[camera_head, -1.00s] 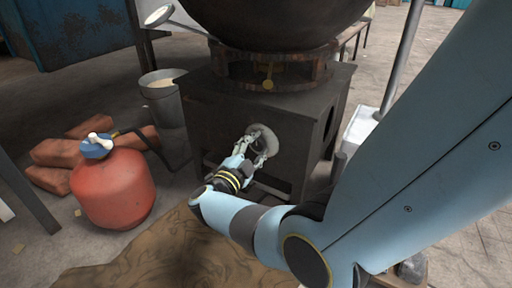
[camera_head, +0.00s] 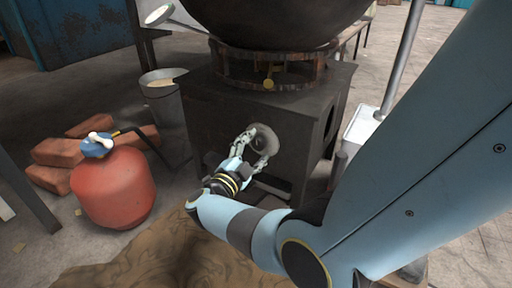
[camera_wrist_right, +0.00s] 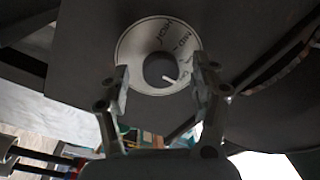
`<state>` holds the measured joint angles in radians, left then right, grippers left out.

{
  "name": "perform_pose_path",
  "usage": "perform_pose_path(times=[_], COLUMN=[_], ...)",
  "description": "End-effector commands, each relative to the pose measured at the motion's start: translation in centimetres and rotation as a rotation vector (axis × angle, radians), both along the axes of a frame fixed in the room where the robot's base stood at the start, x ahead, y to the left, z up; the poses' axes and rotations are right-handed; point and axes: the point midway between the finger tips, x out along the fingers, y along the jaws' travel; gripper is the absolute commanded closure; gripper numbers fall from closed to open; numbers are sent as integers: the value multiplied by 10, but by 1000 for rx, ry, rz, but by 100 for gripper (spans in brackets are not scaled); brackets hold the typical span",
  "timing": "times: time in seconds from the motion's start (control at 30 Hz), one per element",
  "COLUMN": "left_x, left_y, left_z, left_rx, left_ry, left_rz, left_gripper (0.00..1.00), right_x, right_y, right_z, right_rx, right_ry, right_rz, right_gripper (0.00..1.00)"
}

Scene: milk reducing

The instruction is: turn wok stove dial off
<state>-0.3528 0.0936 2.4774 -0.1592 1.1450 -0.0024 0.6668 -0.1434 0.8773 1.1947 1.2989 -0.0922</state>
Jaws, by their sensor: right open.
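The dark box-shaped stove (camera_head: 215,115) stands in the middle of the head view with the large dark wok (camera_head: 270,25) on its ring. The round grey dial (camera_head: 264,139) is on its front face. In the right wrist view the dial plate (camera_wrist_right: 128,48) is a light ring with lettering, with a dark knob (camera_wrist_right: 157,66) and a white pointer mark slanting right. My right gripper (camera_head: 254,152) is open in front of the dial; in the wrist view its fingertips (camera_wrist_right: 160,80) lie either side of the knob. Contact cannot be told. My left gripper is out of view.
A red gas cylinder (camera_head: 113,188) with a blue valve and a hose stands left of the stove, near several bricks (camera_head: 60,152). A metal pot (camera_head: 163,95) is behind them. A brown mat (camera_head: 190,255) covers the floor in front. A white container (camera_head: 360,125) is at right.

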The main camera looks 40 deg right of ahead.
Motion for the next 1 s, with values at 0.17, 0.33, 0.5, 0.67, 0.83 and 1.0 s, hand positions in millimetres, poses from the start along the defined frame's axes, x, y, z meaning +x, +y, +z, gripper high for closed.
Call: perform_pose_path(times=[0.17, 0.33, 0.5, 0.67, 0.83, 1.0], left_x=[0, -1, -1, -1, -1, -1], left_y=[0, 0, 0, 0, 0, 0], left_z=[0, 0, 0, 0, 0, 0], left_rx=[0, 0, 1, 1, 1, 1], left_ry=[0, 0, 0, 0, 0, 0], left_rz=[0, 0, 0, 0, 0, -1], left_gripper=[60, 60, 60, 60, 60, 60], right_x=[-14, -25, -28, -29, -28, -30], right_y=[30, 52, 59, 59, 59, 57], right_z=[-3, -4, -4, -4, -4, -2], right_rx=[4, 3, 1, 1, 1, -7], right_ry=[2, 3, 2, 2, 2, -3], right_rz=[1, 1, 0, 0, 0, 2], right_gripper=[37, 37, 37, 37, 37, 37])
